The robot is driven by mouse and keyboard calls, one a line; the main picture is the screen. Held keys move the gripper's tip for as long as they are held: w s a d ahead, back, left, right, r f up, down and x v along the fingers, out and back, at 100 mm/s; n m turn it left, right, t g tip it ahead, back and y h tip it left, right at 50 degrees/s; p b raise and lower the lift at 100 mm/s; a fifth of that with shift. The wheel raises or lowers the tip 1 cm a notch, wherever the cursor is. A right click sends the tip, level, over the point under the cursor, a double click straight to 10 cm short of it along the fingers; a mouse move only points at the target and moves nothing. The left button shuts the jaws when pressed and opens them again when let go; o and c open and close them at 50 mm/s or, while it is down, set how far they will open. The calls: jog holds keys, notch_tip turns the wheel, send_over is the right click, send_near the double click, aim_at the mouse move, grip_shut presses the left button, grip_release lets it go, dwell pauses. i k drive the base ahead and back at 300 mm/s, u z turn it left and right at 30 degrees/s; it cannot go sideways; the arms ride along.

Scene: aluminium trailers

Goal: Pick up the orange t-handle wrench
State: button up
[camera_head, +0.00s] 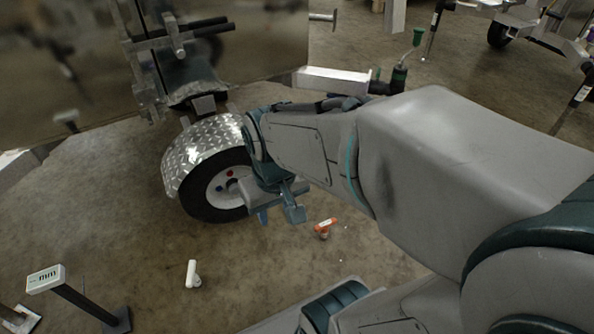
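The orange t-handle wrench (326,225) is on the concrete floor just right of the middle, with its orange bar on top and a short pale stem below. My gripper (278,214) is left of the wrench in the picture and hangs in front of the trailer wheel. Its two fingers are apart, with nothing seen between them, so it is open. The gripper does not appear to touch the wrench. How high it is above the floor is hard to tell.
The trailer wheel (224,190) stands under a diamond-plate fender (200,145) behind my gripper. A white fitting (192,274) lies on the floor at lower left. A stand with a white "mm" label (46,279) is farther left. Floor around the wrench is mostly clear.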

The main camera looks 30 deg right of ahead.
aim_at(323, 228)
jog(key=z, duration=0.8)
jog(key=i, duration=0.3)
jog(key=z, duration=2.2)
jog(key=k, duration=1.15)
jog(key=u, duration=1.2)
jog(key=i, duration=1)
